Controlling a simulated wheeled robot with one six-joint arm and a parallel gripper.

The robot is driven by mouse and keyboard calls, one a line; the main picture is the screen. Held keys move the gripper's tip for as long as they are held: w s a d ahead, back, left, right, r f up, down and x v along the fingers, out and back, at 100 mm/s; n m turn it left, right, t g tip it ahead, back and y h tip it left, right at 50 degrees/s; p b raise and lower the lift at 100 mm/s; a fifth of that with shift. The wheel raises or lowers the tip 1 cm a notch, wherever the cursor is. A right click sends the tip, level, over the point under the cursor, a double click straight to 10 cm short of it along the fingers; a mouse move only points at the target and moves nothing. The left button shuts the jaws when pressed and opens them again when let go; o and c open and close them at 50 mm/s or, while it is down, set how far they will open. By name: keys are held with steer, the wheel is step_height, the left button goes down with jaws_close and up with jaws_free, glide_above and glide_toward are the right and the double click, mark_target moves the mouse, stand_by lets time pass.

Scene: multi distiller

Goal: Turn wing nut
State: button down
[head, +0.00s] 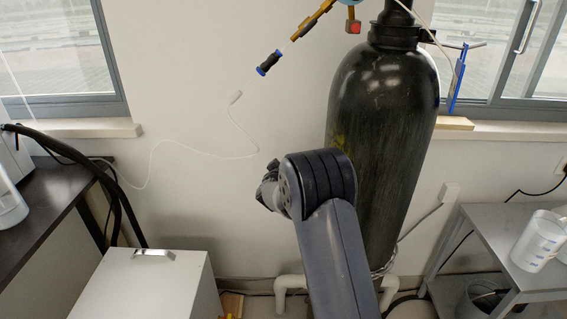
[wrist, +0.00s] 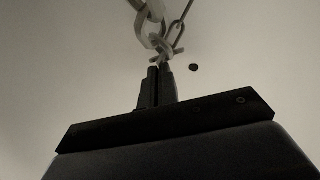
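In the wrist view my gripper (wrist: 160,68) points up the picture, its two dark fingers close together with only a thin gap. Just beyond the fingertips is a small light metal piece with short arms (wrist: 168,54), at the end of a metal chain (wrist: 147,22). It may be the wing nut, but it is too small and dim to be sure. Whether the fingertips touch or grip it cannot be told. In the head view my arm hides the fingers. A chain (head: 384,270) passes around the lower part of the black gas cylinder (head: 385,110).
The cylinder stands by the wall, right of my arm. A white cabinet (head: 140,290) is at the lower left, a dark bench (head: 50,205) at the left. A grey table (head: 490,225) with a white jug (head: 538,242) is at the right. A blue-ended connector (head: 268,63) hangs left of the cylinder.

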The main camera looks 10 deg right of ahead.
steer(key=shift+s+d+f+m+y, duration=0.2)
steer(key=shift+d+f+m, duration=0.15)
steer(key=shift+m, duration=0.25)
steer(key=shift+s+d+f+m+y, duration=0.1)
steer(key=shift+d+f+m+y, duration=0.15)
steer(key=shift+d+m, duration=0.25)
steer(key=m+y+b, duration=0.1)
steer(key=m+b, duration=0.1)
steer(key=shift+m, duration=0.4)
steer(key=shift+a, duration=0.15)
